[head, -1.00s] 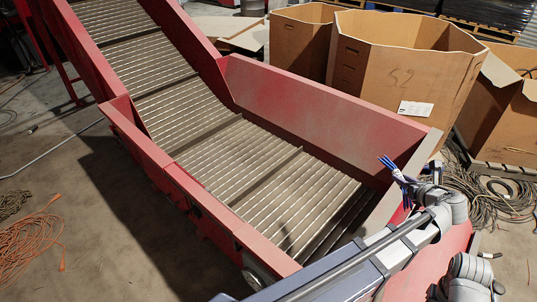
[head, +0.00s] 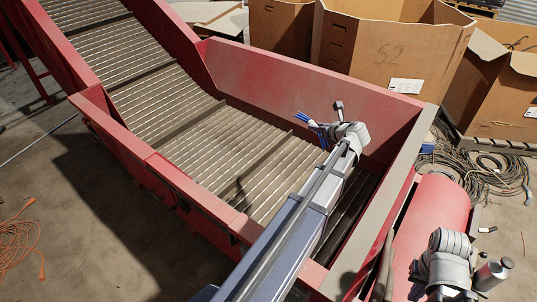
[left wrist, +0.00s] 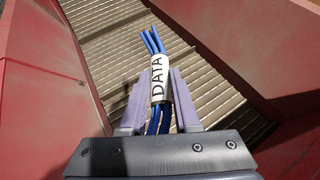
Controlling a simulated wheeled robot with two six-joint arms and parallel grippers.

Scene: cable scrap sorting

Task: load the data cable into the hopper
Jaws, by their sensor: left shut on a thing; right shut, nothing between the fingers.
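The data cable is a short bundle of blue strands (left wrist: 152,40) with a white DATA label (left wrist: 158,80), held upright in the left wrist view. My left gripper (left wrist: 155,98) is shut on it, with a purple finger on each side. In the head view the blue strands (head: 303,118) stick out left of my left gripper (head: 318,126), over the slatted bed of the hopper (head: 414,150). The hopper has red walls. The cable's lower end is hidden by the gripper. My right gripper (head: 492,274) is low at the right, outside the hopper, shut and empty.
Large cardboard boxes (head: 385,55) stand behind the hopper. Coiled cables (head: 490,172) lie on the floor to the right. An orange cord (head: 18,240) lies at the lower left. The slatted conveyor (head: 110,50) rises to the upper left and looks bare.

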